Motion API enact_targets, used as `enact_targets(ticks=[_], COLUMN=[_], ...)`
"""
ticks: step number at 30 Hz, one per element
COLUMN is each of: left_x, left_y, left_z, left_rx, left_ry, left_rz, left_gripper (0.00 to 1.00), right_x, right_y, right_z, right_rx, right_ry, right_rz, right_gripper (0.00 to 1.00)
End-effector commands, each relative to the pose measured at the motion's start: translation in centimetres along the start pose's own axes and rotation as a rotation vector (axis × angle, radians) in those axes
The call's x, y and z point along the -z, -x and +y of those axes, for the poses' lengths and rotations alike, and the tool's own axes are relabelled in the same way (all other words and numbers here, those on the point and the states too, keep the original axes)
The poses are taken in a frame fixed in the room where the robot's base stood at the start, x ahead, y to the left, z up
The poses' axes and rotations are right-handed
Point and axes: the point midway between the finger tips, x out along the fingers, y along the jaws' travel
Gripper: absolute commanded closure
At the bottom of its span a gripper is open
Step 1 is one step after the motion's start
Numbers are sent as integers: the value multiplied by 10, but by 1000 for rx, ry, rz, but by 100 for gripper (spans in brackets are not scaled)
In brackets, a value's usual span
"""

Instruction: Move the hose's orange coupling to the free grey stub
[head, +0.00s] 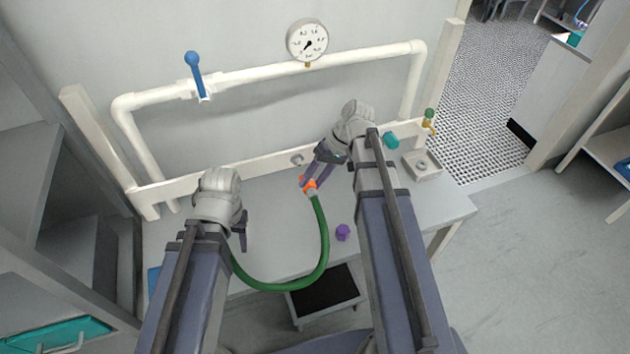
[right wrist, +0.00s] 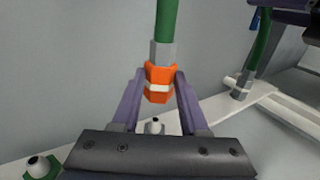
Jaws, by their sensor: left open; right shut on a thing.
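The orange coupling (head: 309,185) is on the end of the green hose (head: 323,245), with a pale band around it in the right wrist view (right wrist: 158,76). My right gripper (head: 306,183) is shut on it, a finger on each side, in front of the white rail. A grey stub (head: 297,159) sits on the rail, apart from the coupling; a bare stub also shows just beyond the coupling in the right wrist view (right wrist: 155,127). The hose loops down and left, passing behind my left arm. My left gripper (head: 240,232) is open; its fingertips are partly hidden.
Another stub (right wrist: 38,166) with a green base shows in the right wrist view, and a hose end on a grey fitting (right wrist: 243,86) at right. A purple piece (head: 343,232) lies on the bench (head: 275,200).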

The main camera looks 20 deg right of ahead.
Motion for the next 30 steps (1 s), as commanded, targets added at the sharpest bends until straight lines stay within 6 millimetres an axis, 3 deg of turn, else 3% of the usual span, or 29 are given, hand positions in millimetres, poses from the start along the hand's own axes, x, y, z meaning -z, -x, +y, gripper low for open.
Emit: enact_targets(ticks=[15,30], left_x=[0,0], left_y=[0,1], left_z=[0,0], left_rx=[0,0], left_ry=[0,0], left_rz=[0,0], left_gripper=[51,51], right_x=[42,43], right_y=[0,1], right_z=[0,0], right_rx=[-1,-1], right_ry=[0,0], right_rz=[0,0], right_gripper=[100,100])
